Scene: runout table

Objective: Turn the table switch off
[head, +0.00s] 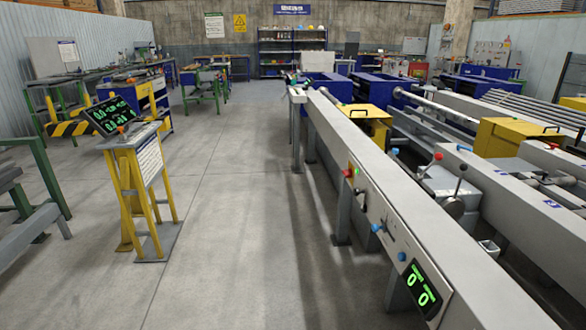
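The long grey runout table (318,120) runs from the lower right toward the back of the hall. Its side panel, facing the aisle, carries a red knob (348,173), a small lever (359,192), blue knobs (376,227) and a black display (421,289) with lit green digits. A small green spot shows beside the red knob. I cannot tell which of these controls is the table switch, or its position. My gripper is not in view.
A yellow stand (132,200) with a lit green display (115,115) stands left of the aisle. A green-legged bench is at the far left edge. The concrete aisle (235,200) between stand and table is clear. Yellow machine blocks (508,137) lie beyond the table.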

